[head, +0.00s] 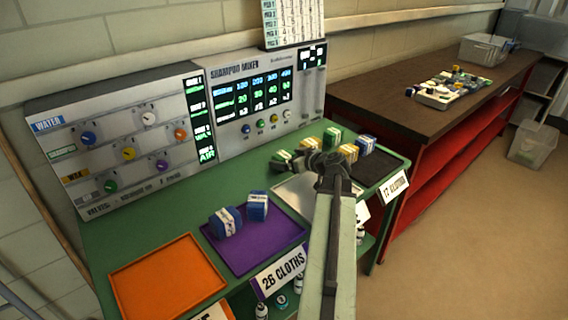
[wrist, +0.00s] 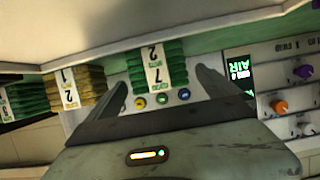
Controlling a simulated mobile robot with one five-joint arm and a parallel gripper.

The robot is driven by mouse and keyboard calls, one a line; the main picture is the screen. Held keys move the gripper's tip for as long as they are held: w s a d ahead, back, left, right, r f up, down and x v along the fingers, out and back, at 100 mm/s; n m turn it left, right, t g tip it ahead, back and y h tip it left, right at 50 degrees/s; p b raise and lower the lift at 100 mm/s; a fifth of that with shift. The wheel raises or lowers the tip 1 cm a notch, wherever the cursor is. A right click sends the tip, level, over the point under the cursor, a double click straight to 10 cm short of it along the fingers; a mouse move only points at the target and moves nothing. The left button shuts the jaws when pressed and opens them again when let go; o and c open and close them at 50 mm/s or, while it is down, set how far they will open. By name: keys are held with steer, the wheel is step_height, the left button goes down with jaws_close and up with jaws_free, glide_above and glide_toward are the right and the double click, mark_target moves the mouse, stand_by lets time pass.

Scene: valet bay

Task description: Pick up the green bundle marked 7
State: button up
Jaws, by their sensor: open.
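A green bundle (wrist: 145,75) with a white label band lies between my gripper's fingers in the wrist view. Its label appears to show a 7 and a 2. It seems to be the green bundle (head: 281,160) left of my gripper (head: 304,161) in the head view, partly hidden by the gripper. My gripper (wrist: 165,88) is open, one finger on each side of the bundle, with gaps visible. A yellow bundle (wrist: 88,84) and another green bundle (wrist: 28,98) lie to the left in the wrist view.
The mixer panel (head: 262,95) stands close behind the bundles. More green (head: 333,136) and yellow (head: 349,152) bundles crowd right of my gripper. A purple tray (head: 275,235) holds two blue bundles (head: 226,221). The orange tray (head: 168,280) is empty.

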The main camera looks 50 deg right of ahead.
mark_target(284, 154)
steer(key=x, duration=0.2)
steer(key=shift+w+f+b, duration=0.15)
steer(key=shift+w+b, duration=0.1)
steer(key=shift+b, duration=0.05)
steer(key=shift+s, duration=0.1)
steer(key=c, duration=1.6)
steer(key=shift+o, duration=0.2)
steer(key=shift+r+p, duration=0.75)
step_height(284, 154, up, 3)
steer(key=p, duration=0.3)
steer(key=shift+r, duration=0.1)
steer(key=s+d, duration=0.1)
steer(key=s, duration=0.4)
steer(key=s+d, duration=0.2)
steer(key=s, duration=0.3)
steer(key=s+d, duration=0.1)
steer(key=s, duration=0.4)
steer(key=shift+s+d+r+p, duration=0.2)
steer(key=shift+d+r+p, duration=0.05)
steer(key=shift+d+p, duration=0.1)
